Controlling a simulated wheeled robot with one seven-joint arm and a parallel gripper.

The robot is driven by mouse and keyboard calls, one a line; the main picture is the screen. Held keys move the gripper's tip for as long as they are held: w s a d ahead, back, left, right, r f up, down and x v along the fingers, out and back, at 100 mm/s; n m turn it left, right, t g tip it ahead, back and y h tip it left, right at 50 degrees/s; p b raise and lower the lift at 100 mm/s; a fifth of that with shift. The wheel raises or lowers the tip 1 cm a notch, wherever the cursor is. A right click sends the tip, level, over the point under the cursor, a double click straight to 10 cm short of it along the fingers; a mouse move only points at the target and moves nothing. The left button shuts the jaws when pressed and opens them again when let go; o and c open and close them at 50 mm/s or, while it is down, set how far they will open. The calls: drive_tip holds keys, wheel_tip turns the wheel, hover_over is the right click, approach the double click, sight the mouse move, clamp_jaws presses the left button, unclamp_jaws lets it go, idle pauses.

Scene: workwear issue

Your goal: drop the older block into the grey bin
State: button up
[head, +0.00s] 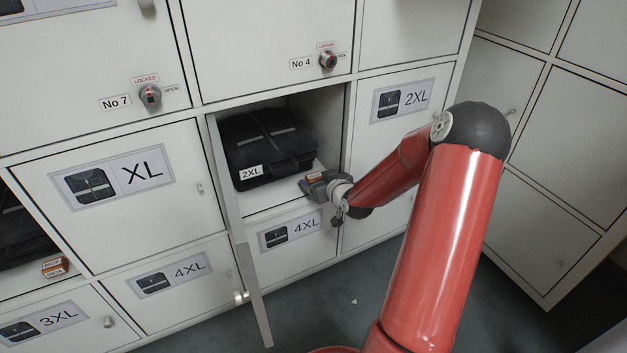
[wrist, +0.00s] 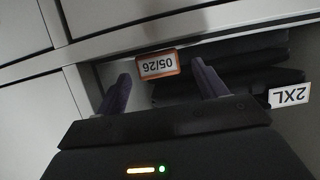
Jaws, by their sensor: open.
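A small block with an orange-edged label (wrist: 158,64) reads 05/26, upside down in the wrist view. It sits at the front of an open locker compartment and shows in the head view (head: 315,178) at my gripper. My gripper (head: 311,186) is open; in the wrist view its two fingers (wrist: 161,82) point toward the block, one on each side, with no clear contact. A second orange-and-white block (head: 54,267) lies at the front of another open compartment at lower left; its print is too small to read. No grey bin is in view.
A folded black garment (head: 265,145) tagged 2XL lies behind the block. The open locker door (head: 254,300) stands edge-on at the compartment's left. Closed lockers surround it. Floor (head: 345,290) shows below, with a small pale scrap.

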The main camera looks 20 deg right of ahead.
sight(317, 178)
drive_tip(key=shift+x, duration=1.6)
drive_tip(key=shift+c, duration=0.4)
drive_tip(key=c, duration=1)
drive_tip(key=shift+c, duration=0.2)
